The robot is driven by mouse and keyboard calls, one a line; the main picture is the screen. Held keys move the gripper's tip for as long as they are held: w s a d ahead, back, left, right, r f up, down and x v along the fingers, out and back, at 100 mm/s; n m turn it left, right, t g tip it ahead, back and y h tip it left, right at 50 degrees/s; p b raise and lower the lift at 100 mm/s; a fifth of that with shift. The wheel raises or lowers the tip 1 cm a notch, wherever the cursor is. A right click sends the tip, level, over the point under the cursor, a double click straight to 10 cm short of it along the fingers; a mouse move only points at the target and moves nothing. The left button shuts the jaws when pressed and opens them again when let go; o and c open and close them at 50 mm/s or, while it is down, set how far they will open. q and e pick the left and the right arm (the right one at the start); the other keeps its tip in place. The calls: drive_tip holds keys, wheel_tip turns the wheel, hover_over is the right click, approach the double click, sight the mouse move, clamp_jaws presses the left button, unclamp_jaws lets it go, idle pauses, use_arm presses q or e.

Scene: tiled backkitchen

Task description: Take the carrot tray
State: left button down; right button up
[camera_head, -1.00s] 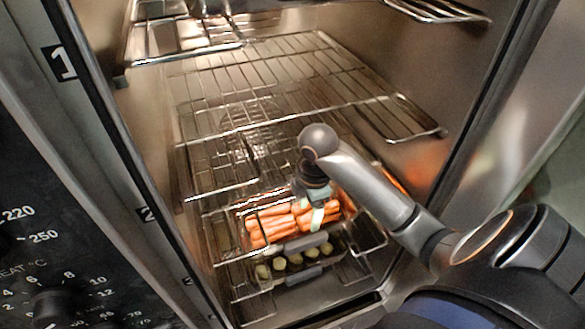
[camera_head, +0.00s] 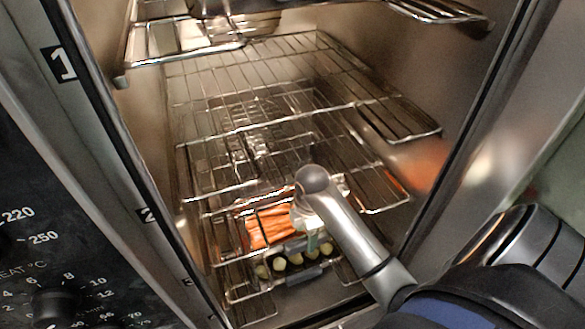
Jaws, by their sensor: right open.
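The carrot tray (camera_head: 268,226) sits on a wire rack low inside the steel oven, with orange carrots in it. My right arm reaches in from the lower right, and its wrist covers the right part of the tray. My right gripper (camera_head: 310,240) is at the tray's front right side and is open. The arm hides most of its fingers, and I cannot tell whether they touch the tray. My left gripper is not in view.
A tray of round green pieces (camera_head: 294,262) sits on a rack just below the carrots. Empty wire racks (camera_head: 270,75) lie above. The oven's left frame and control panel (camera_head: 60,240) stand at the left. The right wall (camera_head: 440,150) bounds the cavity.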

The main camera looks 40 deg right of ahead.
drive_tip(key=shift+f, duration=1.35)
drive_tip(key=shift+w, duration=0.1)
clamp_jaws()
drive_tip(key=shift+w+r, duration=0.1)
drive_tip(key=shift+r, duration=0.05)
